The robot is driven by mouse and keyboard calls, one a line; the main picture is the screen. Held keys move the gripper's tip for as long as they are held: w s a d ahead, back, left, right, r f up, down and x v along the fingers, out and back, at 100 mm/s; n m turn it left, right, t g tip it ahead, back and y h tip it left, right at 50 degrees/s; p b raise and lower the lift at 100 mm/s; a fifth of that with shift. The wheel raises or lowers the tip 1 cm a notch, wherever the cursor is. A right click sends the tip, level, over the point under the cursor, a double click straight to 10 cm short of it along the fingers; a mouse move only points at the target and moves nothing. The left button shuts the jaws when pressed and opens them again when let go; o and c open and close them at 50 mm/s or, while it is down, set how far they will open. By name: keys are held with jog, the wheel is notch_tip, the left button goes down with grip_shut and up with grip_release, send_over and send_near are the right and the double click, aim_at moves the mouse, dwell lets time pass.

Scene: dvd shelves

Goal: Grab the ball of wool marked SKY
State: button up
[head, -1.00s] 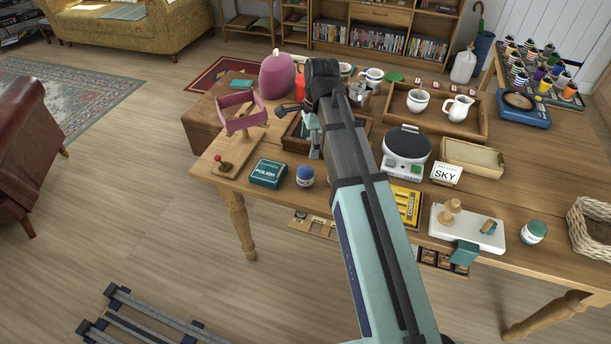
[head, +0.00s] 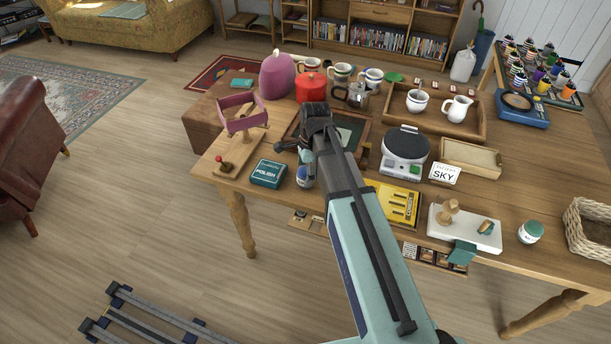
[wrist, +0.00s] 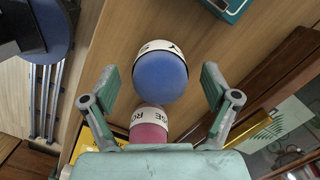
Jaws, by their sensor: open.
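A blue ball of wool (wrist: 160,78) with a white paper band lies in the middle of the wrist view. Only part of the band's lettering shows, including what looks like a Y. In the head view the blue ball (head: 304,180) is partly hidden by my arm, near the table's front edge. A pink ball (wrist: 149,128) with a band reading ROSE sits right beside it, nearer my gripper's base in the wrist view. My gripper (wrist: 160,72) is open, with one finger on each side of the blue ball and gaps to both.
A green POLISH tin (head: 269,173) stands just left of the blue ball. A yellow box (head: 397,203) and a scale (head: 406,148) are to the right. A dark-framed tray (wrist: 290,128) lies beside the balls. A wooden stand with a pink holder (head: 237,120) is at the left.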

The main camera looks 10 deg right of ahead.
jog(key=shift+a+f, duration=0.15)
jog(key=shift+f, duration=1)
jog(key=shift+c, duration=0.4)
jog(key=c, duration=1.2)
jog(key=shift+r, duration=0.1)
